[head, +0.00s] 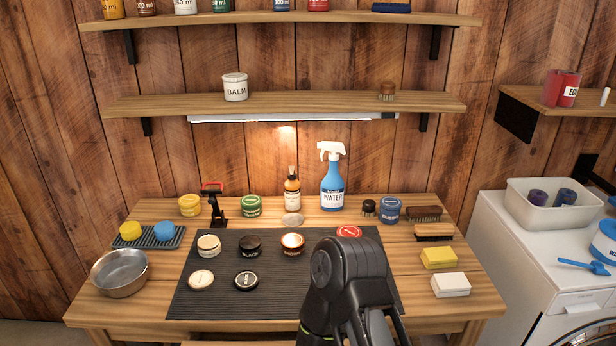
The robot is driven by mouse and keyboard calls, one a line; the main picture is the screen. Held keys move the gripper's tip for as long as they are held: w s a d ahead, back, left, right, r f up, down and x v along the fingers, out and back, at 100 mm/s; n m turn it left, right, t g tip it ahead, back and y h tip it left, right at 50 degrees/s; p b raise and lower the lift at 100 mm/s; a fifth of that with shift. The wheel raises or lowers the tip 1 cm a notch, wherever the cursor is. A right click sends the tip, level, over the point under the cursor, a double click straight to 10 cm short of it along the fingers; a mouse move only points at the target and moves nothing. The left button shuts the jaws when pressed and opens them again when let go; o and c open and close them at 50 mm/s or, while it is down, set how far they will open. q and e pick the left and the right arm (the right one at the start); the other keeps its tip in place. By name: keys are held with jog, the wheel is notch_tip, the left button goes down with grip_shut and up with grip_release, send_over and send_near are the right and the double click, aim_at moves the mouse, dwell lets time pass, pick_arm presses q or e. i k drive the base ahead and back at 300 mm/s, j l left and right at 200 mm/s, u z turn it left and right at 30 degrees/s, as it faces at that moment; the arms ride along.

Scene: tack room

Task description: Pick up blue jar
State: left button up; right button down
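A blue jar (389,210) with a lid and a dark label stands upright at the back right of the wooden workbench. It is to the right of a small dark round-topped brush (368,208) and close to a wooden brush (423,213). Nothing holds it. One of my dark arms rises from the bottom edge over the front right of the black mat, well in front of the jar and a little to its left. I cannot make out gripper fingers on it. My other arm does not show.
The black ribbed mat (215,262) carries several open tins and lids. A blue spray bottle (332,182), a green jar (251,206) and a yellow jar (189,205) stand along the back. A yellow sponge (438,257) and white block (450,285) lie right. A shelf (300,103) overhangs.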

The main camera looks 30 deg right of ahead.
aim_at(388, 218)
jog(key=z, duration=1.55)
jog(key=i+l, duration=0.1)
jog(key=l, duration=0.35)
jog(key=i+l, duration=0.15)
jog(key=l, duration=0.3)
jog(key=i+l, duration=0.1)
jog(key=l, duration=0.35)
jog(key=i+l+u, duration=0.1)
jog(key=l, duration=0.35)
jog(key=i+l, duration=0.1)
jog(key=l, duration=0.35)
